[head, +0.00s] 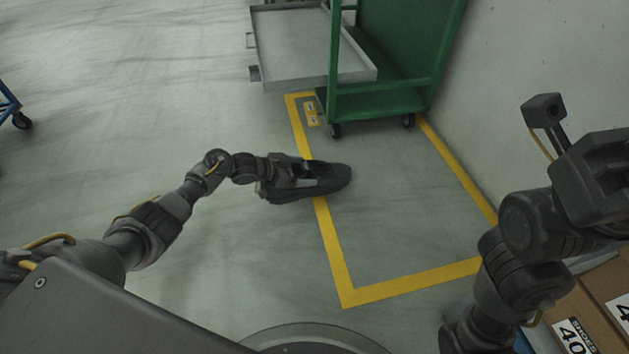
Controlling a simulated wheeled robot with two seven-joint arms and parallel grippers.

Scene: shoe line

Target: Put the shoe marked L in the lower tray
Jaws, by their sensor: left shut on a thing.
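A dark grey shoe (333,182) is held in my left gripper (303,178), which is shut on it. The shoe is over the floor by the left yellow line, its one end pointing right. I cannot make out an L mark on it. A grey tray (305,50) sticks out to the left from a green trolley (384,98), beyond the shoe and apart from it. The edge of another level shows above this tray at the top of the picture. My right arm is folded at the right and its gripper is out of view.
Yellow floor lines (408,283) frame the trolley's area. A wall (540,60) stands to the right of the trolley. Cardboard boxes (590,300) with number labels are at the lower right. A blue wheeled frame (10,108) is at the left edge. The floor at left is clear.

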